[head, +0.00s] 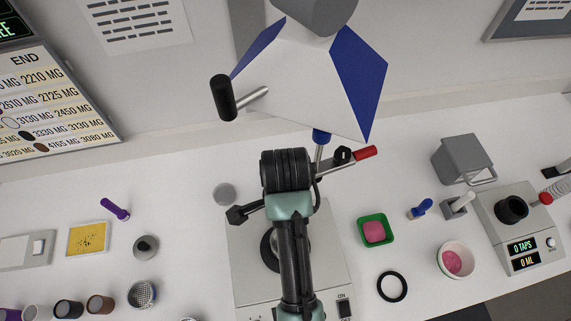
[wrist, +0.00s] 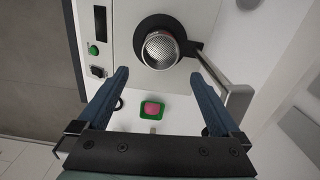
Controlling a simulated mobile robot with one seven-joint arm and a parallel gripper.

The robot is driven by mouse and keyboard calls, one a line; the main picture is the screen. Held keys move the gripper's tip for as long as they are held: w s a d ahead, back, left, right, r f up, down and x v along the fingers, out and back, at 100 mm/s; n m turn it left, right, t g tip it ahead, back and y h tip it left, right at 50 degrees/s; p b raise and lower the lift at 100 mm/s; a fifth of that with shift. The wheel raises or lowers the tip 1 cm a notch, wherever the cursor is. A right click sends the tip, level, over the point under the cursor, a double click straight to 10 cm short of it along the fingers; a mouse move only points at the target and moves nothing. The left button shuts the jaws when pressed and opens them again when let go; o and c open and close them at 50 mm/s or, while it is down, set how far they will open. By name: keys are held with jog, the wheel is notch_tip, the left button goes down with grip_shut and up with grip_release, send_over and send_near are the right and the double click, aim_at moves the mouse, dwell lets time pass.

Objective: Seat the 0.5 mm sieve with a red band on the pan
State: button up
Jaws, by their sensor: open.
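A mesh sieve (wrist: 163,48) with a faint reddish edge sits at the round black holder (wrist: 140,27) of the light-coloured machine in the wrist view. I cannot tell whether it is level or fully down, and the pan beneath it is hidden. My gripper (wrist: 160,74) is open and empty, its two fingers apart on either side below the sieve in the picture. In the head view my arm covers most of the holder (head: 267,248) and hides the fingers. Another mesh sieve (head: 142,294) stands on the table at the left, its band colour unclear.
A green tray with a pink block (head: 375,232), a black ring (head: 392,287) and a white bowl (head: 455,261) lie right of the machine (head: 246,225). A lever arm (wrist: 215,75) extends beside the holder. A grey lidded piece (head: 146,247) and several jars stand left.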

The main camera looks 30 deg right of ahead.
jog(key=shift+r+p, duration=0.4)
jog(key=shift+r, duration=0.35)
